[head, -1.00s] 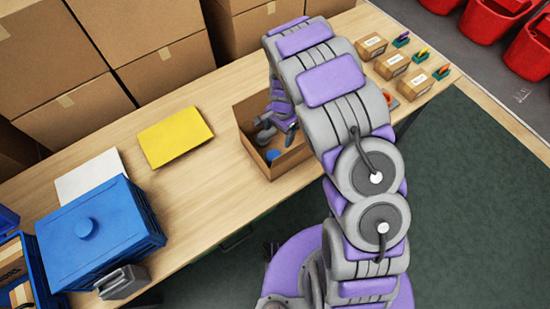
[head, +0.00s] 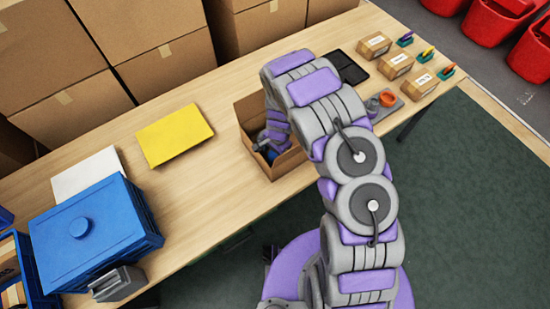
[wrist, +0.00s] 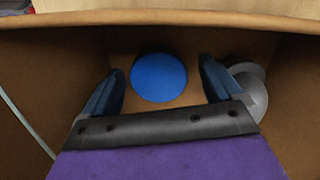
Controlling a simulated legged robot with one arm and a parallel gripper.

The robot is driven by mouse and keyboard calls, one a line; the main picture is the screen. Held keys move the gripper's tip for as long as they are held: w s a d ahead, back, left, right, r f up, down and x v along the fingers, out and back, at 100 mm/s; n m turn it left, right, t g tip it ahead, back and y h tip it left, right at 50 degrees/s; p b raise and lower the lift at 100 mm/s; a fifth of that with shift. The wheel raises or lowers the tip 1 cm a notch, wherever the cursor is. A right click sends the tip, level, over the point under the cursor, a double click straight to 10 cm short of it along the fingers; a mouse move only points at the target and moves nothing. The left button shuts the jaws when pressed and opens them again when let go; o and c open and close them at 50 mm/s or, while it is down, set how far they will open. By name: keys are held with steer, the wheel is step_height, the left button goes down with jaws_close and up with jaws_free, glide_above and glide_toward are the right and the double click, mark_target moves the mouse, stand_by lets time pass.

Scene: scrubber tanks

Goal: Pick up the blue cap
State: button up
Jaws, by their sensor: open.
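The blue cap (wrist: 159,77) is a round blue disc on the floor of an open cardboard box (head: 285,164). In the wrist view it lies between and slightly beyond the two fingers of my gripper (wrist: 160,86). The fingers are apart, one on each side of the cap, and no touch shows. In the head view my gripper (head: 264,144) is down inside the box, and my arm and gripper hide most of the interior, so the cap is hard to make out there.
A grey round part (wrist: 248,88) lies in the box beside the right finger. The box walls stand close around my gripper. On the table are a yellow sheet (head: 174,135), a blue crate (head: 95,235), a black tray (head: 347,66) and small cartons (head: 395,66). Large cardboard boxes (head: 150,40) stand behind.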

steer(key=shift+f, duration=0.45)
steer(key=shift+r, duration=0.1)
steer(key=shift+c, duration=0.4)
steer(key=c, duration=1)
